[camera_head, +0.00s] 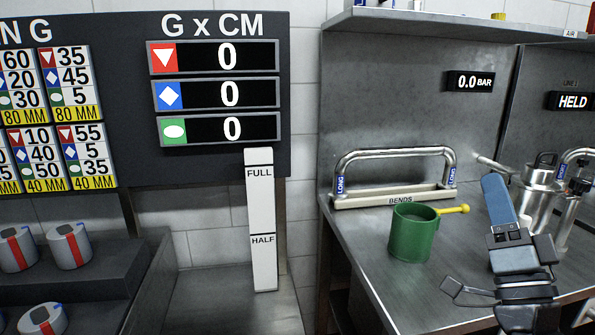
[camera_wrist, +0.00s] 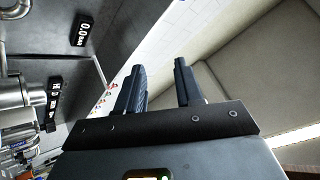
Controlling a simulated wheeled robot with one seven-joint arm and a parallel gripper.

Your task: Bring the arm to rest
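My gripper (camera_head: 497,190) shows at the right of the head view, raised in front of the steel bench (camera_head: 390,295). In the wrist view my gripper (camera_wrist: 158,68) has its two dark fingers apart, with nothing between them. The fingers point up past a pale wall and away from the bench fittings. I cannot tell from these frames whether the arm is still moving.
A green mug (camera_head: 413,235) with a yellow handle stands on the bench, left of my gripper. A bent-pipe rack (camera_head: 395,195) is behind it. A metal canister (camera_head: 538,190) stands to the right. Grey cylinders (camera_head: 68,246) sit on steps at the left.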

